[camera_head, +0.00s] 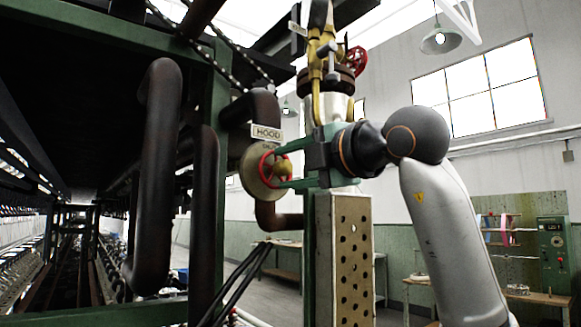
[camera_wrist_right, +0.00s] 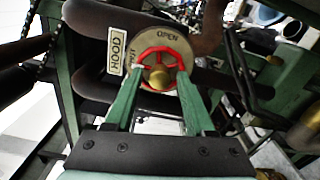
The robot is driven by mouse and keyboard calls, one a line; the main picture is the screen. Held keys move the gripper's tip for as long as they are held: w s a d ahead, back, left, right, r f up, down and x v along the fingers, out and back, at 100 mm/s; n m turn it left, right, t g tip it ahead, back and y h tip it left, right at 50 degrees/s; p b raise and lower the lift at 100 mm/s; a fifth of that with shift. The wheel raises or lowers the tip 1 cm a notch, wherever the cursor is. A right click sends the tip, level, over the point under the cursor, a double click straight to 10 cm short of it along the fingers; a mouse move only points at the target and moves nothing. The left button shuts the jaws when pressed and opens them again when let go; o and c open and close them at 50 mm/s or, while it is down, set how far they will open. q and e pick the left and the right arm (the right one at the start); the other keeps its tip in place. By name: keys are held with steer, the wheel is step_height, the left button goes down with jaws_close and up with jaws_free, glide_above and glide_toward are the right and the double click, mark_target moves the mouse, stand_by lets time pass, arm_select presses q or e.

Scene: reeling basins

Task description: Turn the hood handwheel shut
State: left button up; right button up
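The hood handwheel is a red ring with a brass hub (camera_head: 283,168), mounted on a round cream dial (camera_head: 252,176) below a plate reading HOOD (camera_head: 267,132). In the right wrist view the red wheel (camera_wrist_right: 161,52) faces me, with OPEN readable on the dial (camera_wrist_right: 148,34) and other lettering partly covered at its left. My right gripper (camera_head: 283,169) reaches in from the right. Its two green fingers (camera_wrist_right: 160,78) are spread apart with their tips at opposite sides of the wheel's rim. I cannot tell whether they touch it. My left gripper is not in view.
Dark thick pipes (camera_head: 158,180) and a green frame post (camera_head: 309,240) stand close around the wheel. A perforated cream panel (camera_head: 343,260) is below my right wrist. Another red handwheel (camera_head: 357,60) sits higher on brass pipework. Benches stand farther back at right.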

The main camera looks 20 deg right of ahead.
steer(key=b+v, duration=0.3)
steer(key=v, duration=0.4)
stand_by(0.3)
steer(key=shift+a, duration=0.1)
